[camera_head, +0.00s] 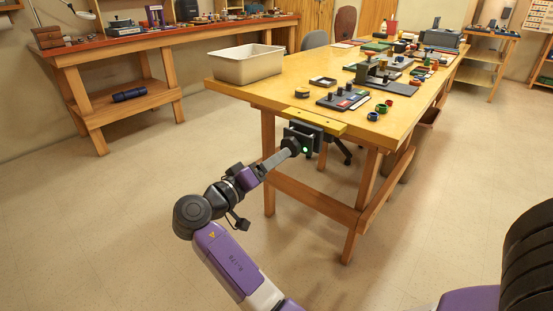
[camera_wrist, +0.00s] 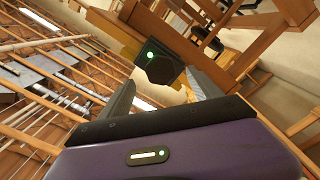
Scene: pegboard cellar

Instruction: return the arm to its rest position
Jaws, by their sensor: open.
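My arm reaches up from the bottom of the head view toward the near edge of the wooden table (camera_head: 225,89). My gripper (camera_head: 282,154) is at its end, just in front of a dark box (camera_head: 313,140) with a green light, fixed under a yellow bracket (camera_head: 318,121) at that edge. In the wrist view my gripper (camera_wrist: 160,84) is open, its two grey fingers spread. The dark box (camera_wrist: 140,39) shows beyond them, with a black knob (camera_wrist: 160,68) between the fingers. I cannot tell whether the fingers touch the knob.
A pale bin (camera_head: 247,66) stands on the table's left corner. Dark trays, small cups (camera_head: 373,116) and other small items cover its right part. A workbench (camera_head: 160,43) stands at the back left. The floor left of my arm is clear.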

